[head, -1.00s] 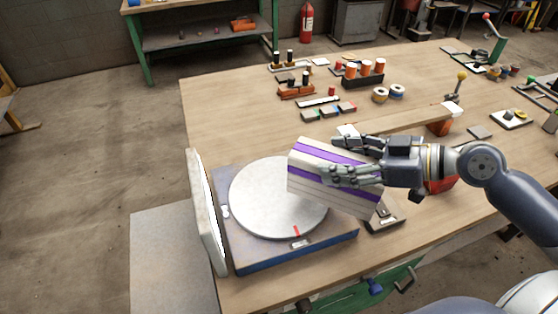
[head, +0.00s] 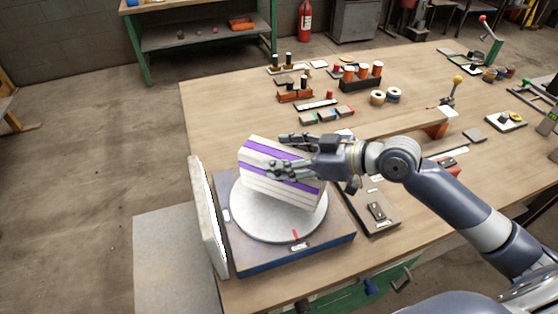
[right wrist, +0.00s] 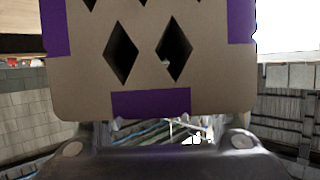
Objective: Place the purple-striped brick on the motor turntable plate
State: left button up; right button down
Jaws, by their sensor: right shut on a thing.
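The purple-striped brick (head: 262,172) is white with purple bands and is over the round motor turntable plate (head: 255,220) in the head view. I cannot tell whether its underside touches the plate. My right gripper (head: 280,156) is shut on the brick from the right, with fingers along its near and far sides. In the right wrist view the brick (right wrist: 140,75) fills the upper middle, showing its end face with diamond-shaped holes and purple patches. The plate has a red mark at its front edge and sits on a blue-sided base (head: 290,256). My left gripper is not in view.
An upright pale panel (head: 206,216) stands along the base's left side. A dark tray with a small device (head: 376,212) lies to the right. A long wooden bar (head: 400,124), orange cylinders (head: 362,73) and small parts stand farther back. The table's back left is clear.

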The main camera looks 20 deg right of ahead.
jog(key=shift+w+a+r, duration=0.1)
jog(key=shift+w+a, duration=0.35)
jog(key=shift+a, duration=0.05)
notch_tip(320, 180, down, 3)
jog(key=shift+f+p, duration=0.2)
jog(key=shift+p, duration=0.15)
jog(key=shift+f, duration=0.1)
jog(key=c, duration=0.5)
grip_release()
jog(key=shift+s+f, duration=0.1)
jog(key=shift+f, duration=0.1)
